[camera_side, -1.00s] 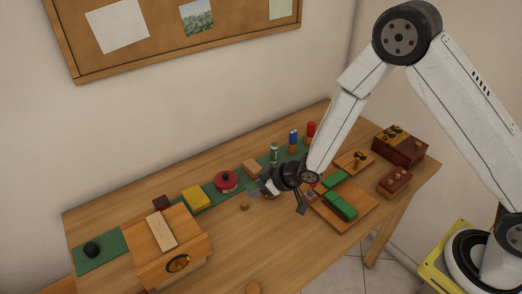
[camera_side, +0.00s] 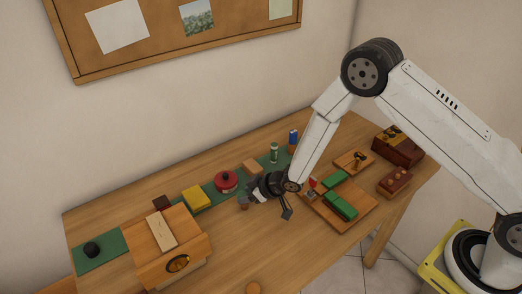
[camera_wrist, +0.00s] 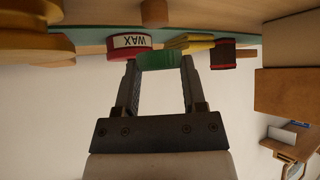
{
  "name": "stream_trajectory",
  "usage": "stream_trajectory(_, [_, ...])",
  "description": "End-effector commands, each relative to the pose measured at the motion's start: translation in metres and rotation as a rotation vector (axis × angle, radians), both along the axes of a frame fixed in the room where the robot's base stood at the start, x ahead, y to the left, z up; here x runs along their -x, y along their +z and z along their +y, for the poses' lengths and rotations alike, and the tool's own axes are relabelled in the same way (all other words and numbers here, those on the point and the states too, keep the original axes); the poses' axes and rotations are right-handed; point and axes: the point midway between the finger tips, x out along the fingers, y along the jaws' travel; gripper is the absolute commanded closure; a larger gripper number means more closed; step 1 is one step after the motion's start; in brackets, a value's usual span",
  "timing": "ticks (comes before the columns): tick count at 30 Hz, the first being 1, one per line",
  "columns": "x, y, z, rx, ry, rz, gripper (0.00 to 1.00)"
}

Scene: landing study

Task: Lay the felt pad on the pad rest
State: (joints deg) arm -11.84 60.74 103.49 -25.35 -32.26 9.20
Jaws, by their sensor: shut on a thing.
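My gripper (camera_wrist: 162,85) is shut on a green piece, which I take to be the felt pad (camera_wrist: 160,62); it spans the gap between the two fingertips in the wrist view. In the side view my gripper (camera_side: 267,202) hangs over the middle of the table, and I cannot make out the pad there. No thing is clearly recognisable as the pad rest. A wooden tray (camera_side: 318,210) with green blocks (camera_side: 340,205) lies to the right of my gripper. A wooden box with a pale top strip (camera_side: 160,232) stands to the left.
A red wax tin (camera_side: 227,181), a yellow block (camera_side: 196,198) and a dark brown block (camera_side: 162,203) stand along the back. A green strip (camera_side: 100,252) runs beneath or beside them. The table's front middle is mostly bare.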

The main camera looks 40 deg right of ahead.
Motion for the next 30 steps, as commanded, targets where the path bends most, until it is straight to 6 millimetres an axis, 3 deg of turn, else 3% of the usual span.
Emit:
stream_trajectory(6, [0.0,-0.019,0.0,0.0,0.0,0.0,1.0])
stream_trajectory(20, [0.0,-0.024,0.0,-0.001,0.0,-0.001,1.0])
stream_trajectory(21, [0.0,-0.024,0.0,-0.001,0.0,-0.001,0.44])
stream_trajectory(24, [0.0,-0.024,0.0,-0.001,0.0,-0.001,0.12])
stream_trajectory(30, [0.0,-0.024,0.0,-0.001,0.0,-0.001,0.12])
